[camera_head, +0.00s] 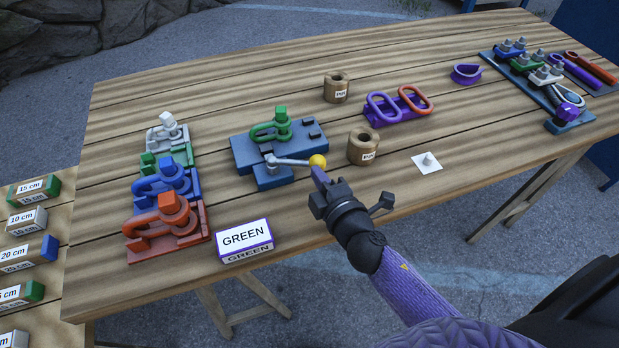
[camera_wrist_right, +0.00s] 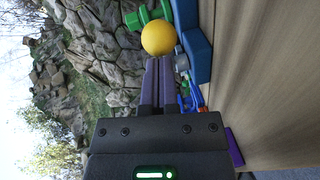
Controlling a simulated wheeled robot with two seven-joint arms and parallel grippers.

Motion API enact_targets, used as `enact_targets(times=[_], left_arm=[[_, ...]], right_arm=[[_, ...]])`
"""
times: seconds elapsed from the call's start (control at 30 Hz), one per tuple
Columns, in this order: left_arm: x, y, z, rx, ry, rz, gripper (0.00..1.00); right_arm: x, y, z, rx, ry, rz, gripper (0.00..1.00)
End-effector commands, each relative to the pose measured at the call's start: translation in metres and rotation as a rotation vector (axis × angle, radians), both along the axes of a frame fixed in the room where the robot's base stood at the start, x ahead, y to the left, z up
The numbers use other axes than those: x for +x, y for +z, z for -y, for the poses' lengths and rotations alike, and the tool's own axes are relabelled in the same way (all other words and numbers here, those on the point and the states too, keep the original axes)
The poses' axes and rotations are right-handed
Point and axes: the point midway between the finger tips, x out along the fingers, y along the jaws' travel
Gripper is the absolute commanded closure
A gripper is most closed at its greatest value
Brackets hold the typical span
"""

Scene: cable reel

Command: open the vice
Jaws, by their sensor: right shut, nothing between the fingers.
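The blue vice (camera_head: 262,155) stands near the middle of the wooden table. Its grey lever (camera_head: 288,162) points right and ends in a yellow ball knob (camera_head: 318,160). A green shackle (camera_head: 270,130) sits at the vice's top. My right gripper (camera_head: 319,176) is at the knob, its fingers together with nothing between them. In the right wrist view the yellow knob (camera_wrist_right: 158,37) is right at the fingertips (camera_wrist_right: 159,62); I cannot tell whether they touch it. The green shackle (camera_wrist_right: 146,17) and blue vice body (camera_wrist_right: 196,50) show behind. My left gripper is out of view.
Grey, green, blue and orange shackles (camera_head: 172,222) stand in a row at the left. A GREEN sign (camera_head: 245,240) is at the front edge. Two brown cylinders (camera_head: 363,147), a purple link stand (camera_head: 400,106) and a white plate with a peg (camera_head: 427,162) lie to the right.

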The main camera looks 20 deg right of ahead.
Motion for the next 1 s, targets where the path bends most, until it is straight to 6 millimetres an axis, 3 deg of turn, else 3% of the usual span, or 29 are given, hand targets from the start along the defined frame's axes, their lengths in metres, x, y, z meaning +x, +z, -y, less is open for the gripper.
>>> enact_targets(times=[0.2,0.5,1.0], left_arm=[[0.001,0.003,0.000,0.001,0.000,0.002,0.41],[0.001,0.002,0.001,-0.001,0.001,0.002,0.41],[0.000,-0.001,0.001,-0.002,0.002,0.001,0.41]], right_arm=[[0.012,0.001,0.014,-0.002,-0.005,0.001,1.00],[0.027,0.000,0.025,-0.004,0.318,0.000,1.00],[0.036,0.000,0.029,0.000,0.414,0.001,1.00]])
